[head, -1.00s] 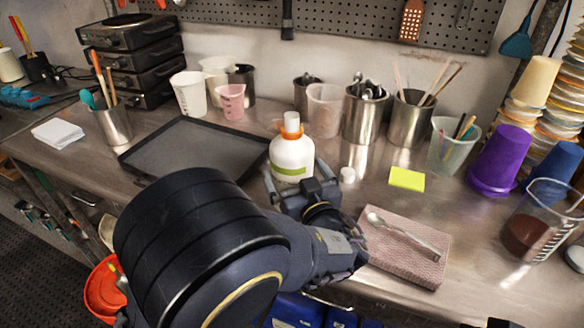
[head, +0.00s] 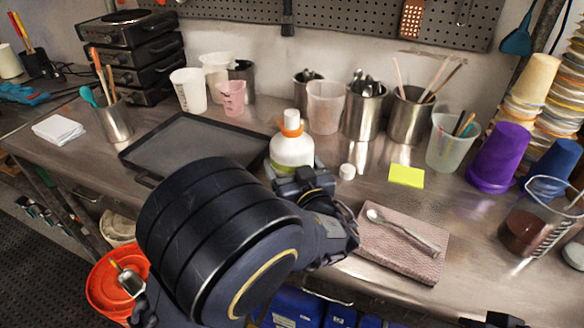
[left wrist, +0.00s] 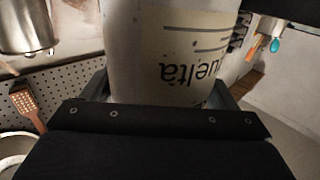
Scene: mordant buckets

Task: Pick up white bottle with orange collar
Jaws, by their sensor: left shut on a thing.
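The white bottle with the orange collar (head: 291,150) stands upright near the middle of the bench, with a white cap. My left gripper (head: 295,170) reaches it from the front and is shut on its body, hiding the lower part. In the left wrist view the bottle's printed label (left wrist: 180,55) fills the space between the fingers, upside down. I cannot tell whether its base touches the bench. A small dark part (head: 506,320) at the bottom edge may be my right gripper; its jaws cannot be made out.
A black tray (head: 190,145) lies left of the bottle. Behind stand a clear cup (head: 324,108) and metal canisters (head: 363,112). To the right are a small white cap (head: 347,171), a yellow note (head: 406,176) and a pink cloth (head: 400,255) with a spoon.

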